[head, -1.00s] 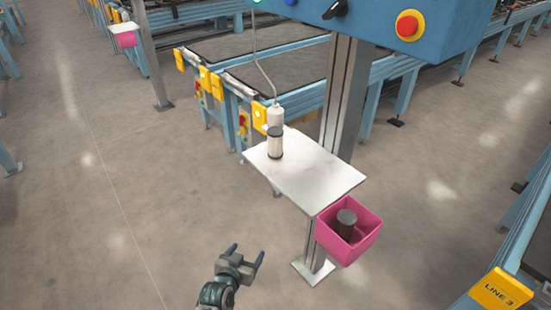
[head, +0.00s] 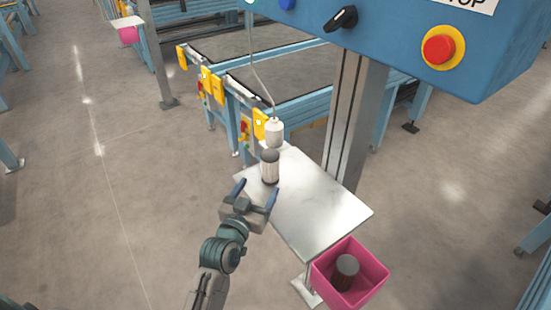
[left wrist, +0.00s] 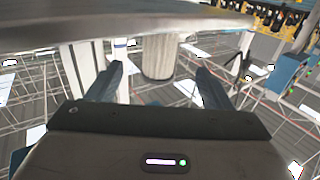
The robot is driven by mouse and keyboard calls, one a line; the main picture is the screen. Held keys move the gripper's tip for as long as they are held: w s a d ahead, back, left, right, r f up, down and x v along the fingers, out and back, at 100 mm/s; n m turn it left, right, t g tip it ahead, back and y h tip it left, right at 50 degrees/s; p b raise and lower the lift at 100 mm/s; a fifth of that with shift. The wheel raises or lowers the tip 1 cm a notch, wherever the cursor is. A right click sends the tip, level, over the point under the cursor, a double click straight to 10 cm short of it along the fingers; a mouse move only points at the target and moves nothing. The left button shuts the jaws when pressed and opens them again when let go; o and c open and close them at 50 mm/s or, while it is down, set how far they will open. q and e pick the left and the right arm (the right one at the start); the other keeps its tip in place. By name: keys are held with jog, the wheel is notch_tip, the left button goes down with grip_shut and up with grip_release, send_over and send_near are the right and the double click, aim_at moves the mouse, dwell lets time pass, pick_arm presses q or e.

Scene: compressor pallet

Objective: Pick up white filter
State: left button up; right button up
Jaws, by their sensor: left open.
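The white filter (head: 269,172), a pale cylinder with a dark top, stands upright near the far left part of a small grey table (head: 318,210). My left gripper (head: 256,191) is open at the table's left edge, its fingers pointing toward the filter and just short of it in the head view. In the left wrist view, a pale ribbed cylinder (left wrist: 158,58), apparently the filter, shows between the open fingers of the gripper (left wrist: 160,72), against the grey table edge (left wrist: 120,28). I see no clear contact. My right gripper is not in view.
A white bottle-shaped piece (head: 274,133) hangs on a cable just behind the filter. A pink bin (head: 368,290) holding a dark cylinder (head: 345,270) is at the table's near right. A metal post (head: 352,120) carries a blue control box (head: 400,40). Floor at left is clear.

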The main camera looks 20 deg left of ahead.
aim_at(267, 174)
pick_arm(q)
jog(key=w, duration=0.2)
jog(key=w+p, duration=0.1)
jog(key=shift+w+d+r, duration=0.1)
jog(key=shift+w+r, duration=0.1)
jog(key=shift+r, duration=0.05)
jog(key=shift+w, duration=0.25)
jog(key=shift+w+f, duration=0.1)
jog(key=shift+w, duration=0.25)
jog(key=w+p, duration=0.1)
jog(key=w, duration=0.1)
jog(key=w+p, duration=0.1)
jog(key=w, duration=0.1)
jog(key=shift+w+d+f, duration=0.1)
jog(key=shift+w+d, duration=0.1)
jog(key=shift+w+f, duration=0.1)
jog(key=shift+w, duration=0.15)
jog(key=shift+c, duration=0.3)
jog(key=c, duration=1)
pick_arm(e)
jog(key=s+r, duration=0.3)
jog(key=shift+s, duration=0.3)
